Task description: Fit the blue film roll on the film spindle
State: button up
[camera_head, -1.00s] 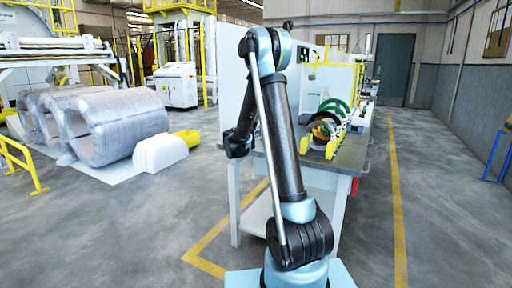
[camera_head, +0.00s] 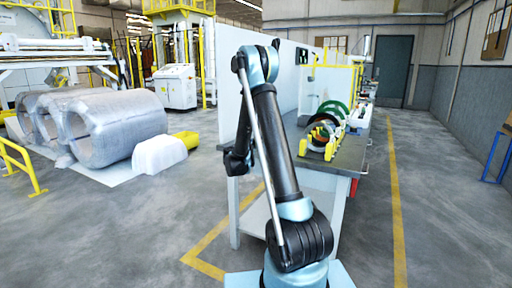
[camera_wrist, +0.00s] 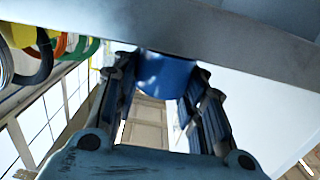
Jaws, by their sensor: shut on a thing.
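In the wrist view my gripper (camera_wrist: 160,85) is shut on the blue film roll (camera_wrist: 166,76), whose curved side shows between the two fingers. A broad grey surface across the top of the wrist view hides the roll's far part. In the head view the dark end of my arm (camera_head: 235,162) hangs beside the workbench's near left side. The roll cannot be made out there. I cannot pick out the film spindle in either view.
The workbench (camera_head: 350,160) carries a rack of coloured rings (camera_head: 328,126), also seen at upper left in the wrist view (camera_wrist: 75,45). A white panel (camera_head: 232,100) stands at its left. Large wrapped coils (camera_head: 115,125) lie far left.

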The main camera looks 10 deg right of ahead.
jog(key=o, duration=1.1)
